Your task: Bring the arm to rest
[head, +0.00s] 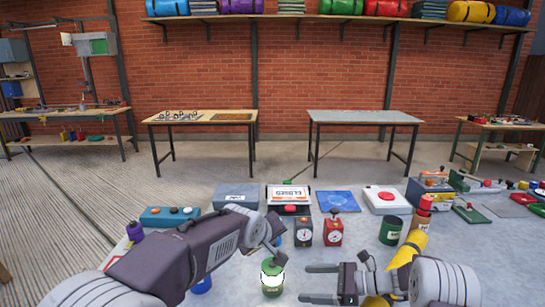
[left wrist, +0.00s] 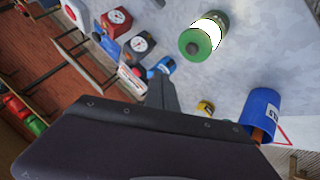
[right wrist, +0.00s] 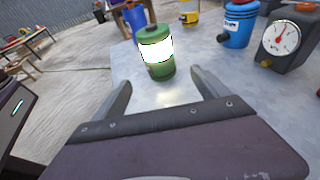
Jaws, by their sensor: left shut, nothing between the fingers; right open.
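My left gripper (head: 277,240) is shut and empty, just beyond a green canister with a white band (head: 272,277) in the head view. Its closed fingers (left wrist: 160,90) also show in the left wrist view, with the canister (left wrist: 203,36) apart from them at the upper right. My right gripper (head: 308,284) is open and empty, its fingers pointing left towards the canister. In the right wrist view the canister (right wrist: 157,52) stands upright beyond the gap between the open fingers (right wrist: 162,85).
The worktop (head: 232,285) is crowded at its far side with a red gauge box (head: 333,231), a dark gauge box (head: 303,233), a green tin (head: 391,230) and a red bottle (head: 421,215). A blue cup (left wrist: 262,112) stands near its edge. Bare worktop lies around the canister.

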